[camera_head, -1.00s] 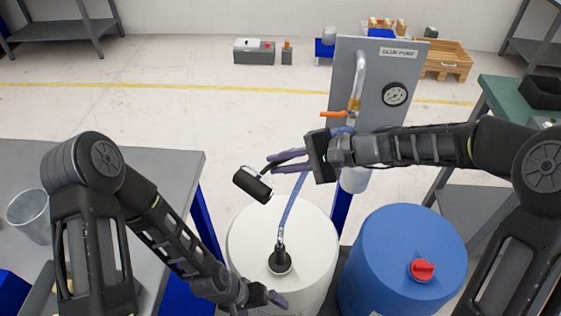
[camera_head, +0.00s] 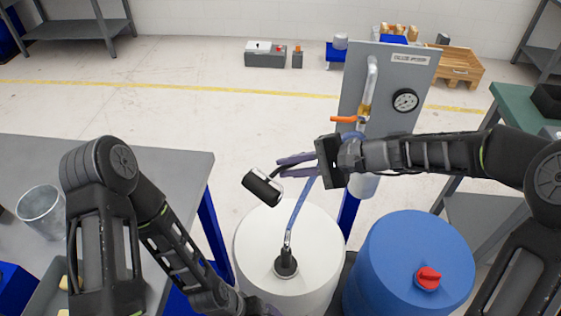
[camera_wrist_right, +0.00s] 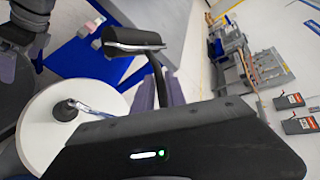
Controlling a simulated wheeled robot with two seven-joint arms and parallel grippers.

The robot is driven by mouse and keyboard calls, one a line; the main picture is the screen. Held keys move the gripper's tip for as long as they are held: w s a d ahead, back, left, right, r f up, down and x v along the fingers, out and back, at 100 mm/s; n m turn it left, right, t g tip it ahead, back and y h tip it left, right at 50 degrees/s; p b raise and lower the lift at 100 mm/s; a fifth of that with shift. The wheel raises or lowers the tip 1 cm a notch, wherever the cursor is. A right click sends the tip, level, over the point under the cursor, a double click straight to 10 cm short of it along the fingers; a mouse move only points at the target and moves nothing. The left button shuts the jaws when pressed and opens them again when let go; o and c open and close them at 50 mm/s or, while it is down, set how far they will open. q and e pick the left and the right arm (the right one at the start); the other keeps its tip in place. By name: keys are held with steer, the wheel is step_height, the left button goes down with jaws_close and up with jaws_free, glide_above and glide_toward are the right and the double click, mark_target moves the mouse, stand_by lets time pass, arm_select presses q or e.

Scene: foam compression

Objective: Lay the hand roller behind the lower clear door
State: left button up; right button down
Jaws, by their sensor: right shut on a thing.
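The hand roller has a black and pale cylinder (camera_head: 262,187) and hangs in the air above the white drum. It also shows at the top of the right wrist view (camera_wrist_right: 130,40). My right gripper (camera_head: 285,166) has purple fingers and is shut on the roller's thin handle, with the cylinder to the left of the fingers. My left arm reaches down to the bottom edge of the head view. Its wrist (camera_head: 250,306) is cut off there, so its jaws are not clear. No clear door can be made out in these frames.
A white drum (camera_head: 310,245) with a blue hose stands below the roller, beside a blue drum (camera_head: 405,255) with a red cap. A grey panel (camera_head: 405,70) with a gauge stands behind. A grey table (camera_head: 165,175) with a metal bucket (camera_head: 42,212) is at left. Open floor lies beyond.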

steer(key=s+d+f+m+t+h, duration=0.1)
steer(key=s+d+f+m+t, duration=0.1)
steer(key=d+f, duration=0.5)
steer(key=s+d+f+m+t+h, duration=0.1)
steer(key=d+f, duration=0.5)
steer(key=d, duration=0.6)
steer(key=s+m+t, duration=0.1)
steer(key=s, duration=0.1)
steer(key=shift+s+d+f+m+t, duration=0.35)
steer(key=shift+d+f+m+t, duration=0.05)
